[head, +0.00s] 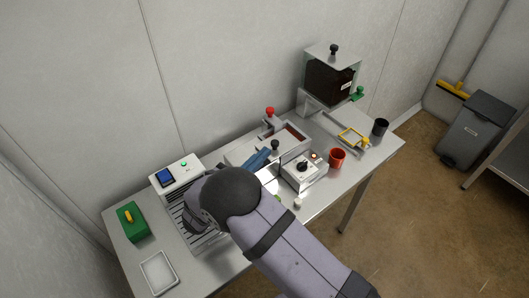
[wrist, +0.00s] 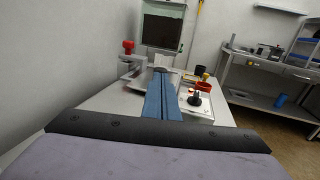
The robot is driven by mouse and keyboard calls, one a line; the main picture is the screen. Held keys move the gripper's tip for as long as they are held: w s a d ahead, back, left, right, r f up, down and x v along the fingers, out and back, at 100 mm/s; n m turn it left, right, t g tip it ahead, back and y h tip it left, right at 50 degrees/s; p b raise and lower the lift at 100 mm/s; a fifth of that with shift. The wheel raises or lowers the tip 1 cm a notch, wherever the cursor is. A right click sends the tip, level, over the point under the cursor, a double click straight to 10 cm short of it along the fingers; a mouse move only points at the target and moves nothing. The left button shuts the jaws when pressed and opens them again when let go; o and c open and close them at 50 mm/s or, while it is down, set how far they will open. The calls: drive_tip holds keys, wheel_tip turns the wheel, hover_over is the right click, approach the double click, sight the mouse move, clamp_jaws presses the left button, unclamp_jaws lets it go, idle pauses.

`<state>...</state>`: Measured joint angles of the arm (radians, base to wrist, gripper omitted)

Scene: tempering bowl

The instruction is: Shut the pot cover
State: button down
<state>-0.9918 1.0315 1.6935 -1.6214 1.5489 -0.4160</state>
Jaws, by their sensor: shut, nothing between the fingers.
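My gripper (head: 258,162) has blue fingers, shut and empty, pointing over the middle of the worktable; the fingers also show in the wrist view (wrist: 163,96). Beyond them is a pale metal unit with a dark reddish-brown opening (head: 295,132). A red knob (head: 270,111) stands on a metal bracket at its back left; the knob is left of the fingertips in the wrist view (wrist: 128,46). I cannot tell for sure which part is the pot cover. My arm hides part of the table's middle.
A white control box with a black dial (head: 303,169) and a red cup (head: 337,158) stand right of the fingers. A tall hopper (head: 330,78) stands at the back. A blue-screened machine (head: 178,176), green box (head: 132,221) and white tray (head: 159,271) are at left.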

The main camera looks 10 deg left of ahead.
drive_tip(key=shift+b+v, duration=1.5)
drive_tip(key=shift+v, duration=4.55)
wheel_tip(320, 180, up, 11)
drive_tip(key=d+p, duration=0.1)
drive_tip(key=p, duration=1.3)
wheel_tip(320, 180, down, 7)
drive_tip(key=n+g+y+b, duration=0.1)
drive_tip(key=n+g, duration=0.2)
drive_tip(key=n, duration=1.5)
drive_tip(key=shift+a+y, duration=0.4)
drive_tip(key=shift+a, duration=0.1)
drive_tip(key=shift+w+f, duration=0.1)
drive_tip(key=shift+f, duration=0.05)
drive_tip(key=p+x, duration=0.2)
drive_tip(key=x, duration=0.2)
drive_tip(key=p+x, duration=0.2)
drive_tip(key=x, duration=0.3)
drive_tip(key=r+p+x, duration=0.1)
drive_tip(key=p+x, duration=0.1)
drive_tip(key=x, duration=0.2)
drive_tip(key=shift+w+d, duration=0.35)
drive_tip(key=shift+w, duration=0.1)
